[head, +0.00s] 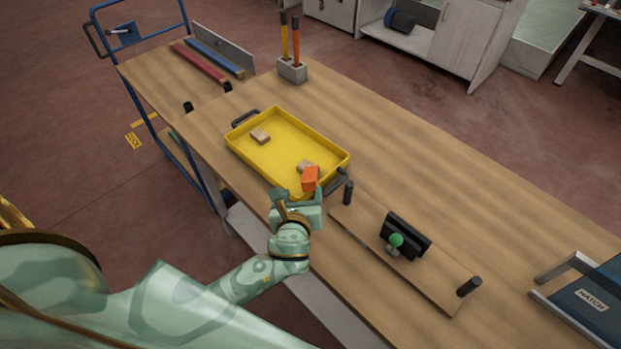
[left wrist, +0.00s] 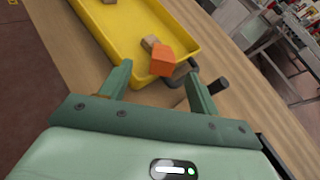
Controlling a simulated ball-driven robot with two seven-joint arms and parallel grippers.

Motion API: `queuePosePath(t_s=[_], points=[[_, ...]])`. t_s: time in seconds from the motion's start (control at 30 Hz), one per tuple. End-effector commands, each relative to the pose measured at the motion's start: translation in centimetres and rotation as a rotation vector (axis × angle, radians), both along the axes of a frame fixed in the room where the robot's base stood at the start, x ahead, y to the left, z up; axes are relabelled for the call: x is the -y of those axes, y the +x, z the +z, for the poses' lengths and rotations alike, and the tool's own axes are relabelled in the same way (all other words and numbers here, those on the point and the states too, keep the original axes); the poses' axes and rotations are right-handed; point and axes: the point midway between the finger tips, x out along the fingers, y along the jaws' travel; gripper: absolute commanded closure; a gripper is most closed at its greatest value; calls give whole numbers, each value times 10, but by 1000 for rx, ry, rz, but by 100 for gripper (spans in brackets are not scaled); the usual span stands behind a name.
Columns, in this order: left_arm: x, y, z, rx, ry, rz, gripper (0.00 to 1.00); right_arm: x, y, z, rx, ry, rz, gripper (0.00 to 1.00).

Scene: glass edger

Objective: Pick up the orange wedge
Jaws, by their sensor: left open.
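The orange wedge (head: 310,179) is at the near right corner of the yellow tray (head: 262,162) in the head view. In the left wrist view the orange wedge (left wrist: 162,61) shows ahead of the fingers, a little above the gap between their tips. My left gripper (head: 307,195) is just in front of it, at the tray's near right end; in the left wrist view its two green fingers (left wrist: 158,76) are spread with nothing between them. Whether a finger touches the wedge cannot be told. My right gripper is in neither view.
A small tan block (head: 304,165) lies beside the wedge in the tray, and another tan block (head: 260,136) lies farther left. A black post (head: 348,192) stands near the tray's dark handle. A board with a black clamp plate (head: 405,236) is to the right.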

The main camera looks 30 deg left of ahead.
Motion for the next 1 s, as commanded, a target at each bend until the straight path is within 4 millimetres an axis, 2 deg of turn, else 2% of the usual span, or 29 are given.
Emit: queuePosePath(t_s=[0.1,0.37,0.6,0.73,0.9,0.93,1.0], points=[[-9,23,-12,0,2,2,38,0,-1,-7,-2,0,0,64],[-15,45,-20,0,-3,2,38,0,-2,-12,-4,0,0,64],[-21,80,-36,-1,-2,1,38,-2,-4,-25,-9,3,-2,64],[-24,87,-38,-2,-4,1,38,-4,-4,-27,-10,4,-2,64],[-24,87,-38,-2,-4,1,38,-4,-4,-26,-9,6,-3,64],[-24,87,-38,-2,-4,1,41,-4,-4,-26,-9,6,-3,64],[-24,87,-38,-2,-4,1,60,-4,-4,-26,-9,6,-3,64]])
